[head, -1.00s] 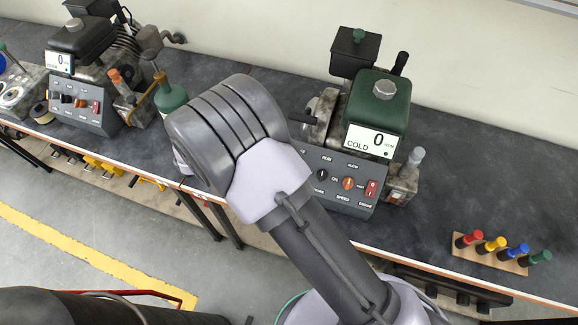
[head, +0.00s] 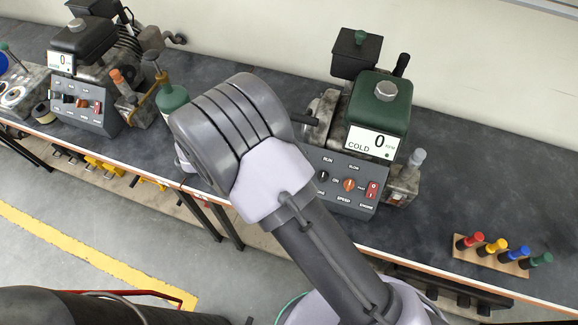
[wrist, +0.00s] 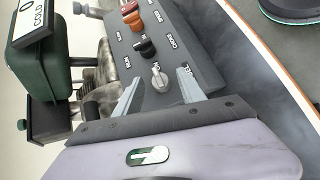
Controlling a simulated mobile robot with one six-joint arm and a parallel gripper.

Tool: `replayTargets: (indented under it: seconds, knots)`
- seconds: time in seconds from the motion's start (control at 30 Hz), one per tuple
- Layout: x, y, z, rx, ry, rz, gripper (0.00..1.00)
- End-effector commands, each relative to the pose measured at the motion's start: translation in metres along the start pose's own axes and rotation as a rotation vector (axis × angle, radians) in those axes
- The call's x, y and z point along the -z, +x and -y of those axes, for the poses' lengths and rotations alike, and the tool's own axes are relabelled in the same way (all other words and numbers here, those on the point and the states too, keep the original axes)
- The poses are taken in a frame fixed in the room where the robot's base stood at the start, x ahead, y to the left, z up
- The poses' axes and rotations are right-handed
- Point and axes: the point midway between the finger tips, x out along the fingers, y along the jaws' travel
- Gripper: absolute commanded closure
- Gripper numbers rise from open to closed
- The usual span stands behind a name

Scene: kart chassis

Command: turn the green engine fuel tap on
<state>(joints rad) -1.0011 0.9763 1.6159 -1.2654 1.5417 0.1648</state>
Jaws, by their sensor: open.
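The green engine (head: 377,105) stands on the bench right of my arm, its display reading COLD and 0. Its grey control panel (head: 345,188) is partly hidden behind my arm, which covers the fuel tap in the head view. In the wrist view the fuel tap (wrist: 158,79) is a small silver lever on the panel, beside the FUEL label. My gripper (wrist: 156,80) is open, with one finger on each side of the tap. I cannot tell whether either finger touches it. My gripper is hidden in the head view.
The black choke knob (wrist: 145,48) and orange speed knob (wrist: 134,21) sit beyond the tap on the panel. A red switch (head: 373,190) is at the panel's right. A wooden block with coloured pegs (head: 490,252) stands at the right. Another engine (head: 85,80) stands at the left.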

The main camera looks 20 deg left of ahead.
Motion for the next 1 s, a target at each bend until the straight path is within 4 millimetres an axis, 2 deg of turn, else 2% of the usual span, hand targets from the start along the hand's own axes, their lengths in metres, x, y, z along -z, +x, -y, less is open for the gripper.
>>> replayTargets:
  seconds: [0.17, 0.27, 0.37, 0.7, 0.83, 1.0]
  knots:
    - [0.0, -0.001, 0.0, 0.0, 0.0, 0.0, 0.53]
    - [0.0, -0.009, -0.001, -0.001, 0.0, -0.002, 0.53]
    - [0.0, -0.03, -0.002, -0.001, 0.001, -0.004, 0.53]
    - [-0.001, -0.135, -0.003, 0.0, 0.001, -0.003, 0.53]
    - [-0.001, -0.161, -0.002, 0.0, 0.001, -0.002, 0.53]
    - [0.0, -0.174, 0.0, 0.0, -0.001, 0.0, 0.53]
